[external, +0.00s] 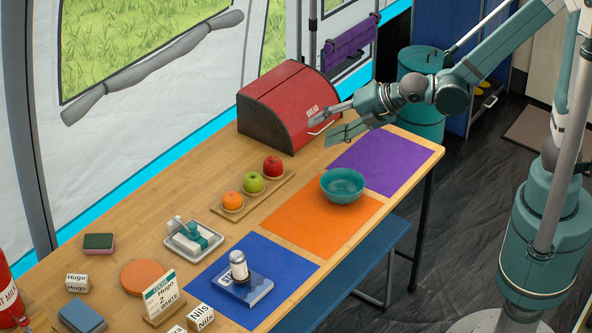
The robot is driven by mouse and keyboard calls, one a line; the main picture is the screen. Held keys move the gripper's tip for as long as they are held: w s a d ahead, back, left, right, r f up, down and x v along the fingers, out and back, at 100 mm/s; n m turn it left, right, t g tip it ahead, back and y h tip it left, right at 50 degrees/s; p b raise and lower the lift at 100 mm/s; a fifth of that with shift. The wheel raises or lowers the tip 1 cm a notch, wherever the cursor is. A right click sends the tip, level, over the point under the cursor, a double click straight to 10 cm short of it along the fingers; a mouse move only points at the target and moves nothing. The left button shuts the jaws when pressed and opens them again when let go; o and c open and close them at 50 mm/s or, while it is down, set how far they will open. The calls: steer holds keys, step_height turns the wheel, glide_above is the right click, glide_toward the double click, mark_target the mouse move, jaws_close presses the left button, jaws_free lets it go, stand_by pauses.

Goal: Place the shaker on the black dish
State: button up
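A white shaker (239,268) with a metallic top stands upright on a blue book (258,289) on the blue mat. I cannot make out a clearly black dish. A shallow pale dish with a darker edge (176,247) lies left of the blue mat, holding white and teal items that are hard to make out. My gripper (322,127) is open and empty, with its two fingers spread apart. It hangs above the table's far end, in front of the red bread box and well away from the shaker.
A red bread box (288,98) stands at the back. A teal bowl (342,188) sits at the edge of the orange mat (307,226). Fruit lies on a wooden board (261,206). A sign (160,293), lettered blocks and sponges crowd the near end. The purple mat (392,160) is clear.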

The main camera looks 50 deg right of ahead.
steer(key=s+d+r+m+g+h, duration=0.1)
steer(key=s+d+r+m, duration=0.1)
steer(key=s+d+m, duration=0.5)
steer(key=s+d+r+m+h, duration=0.15)
steer(key=d+m, duration=0.35)
steer(key=d, duration=0.5)
steer(key=s+d+r+m+g+h, duration=0.1)
steer(key=s+d+r+m, duration=0.2)
steer(key=s+d+m, duration=0.45)
steer(key=s+d+m+g, duration=0.1)
steer(key=s+d+m, duration=0.4)
steer(key=d, duration=0.3)
steer(key=shift+s+f+m, duration=0.3)
steer(key=shift+s+m, duration=0.05)
steer(key=shift+s, duration=0.3)
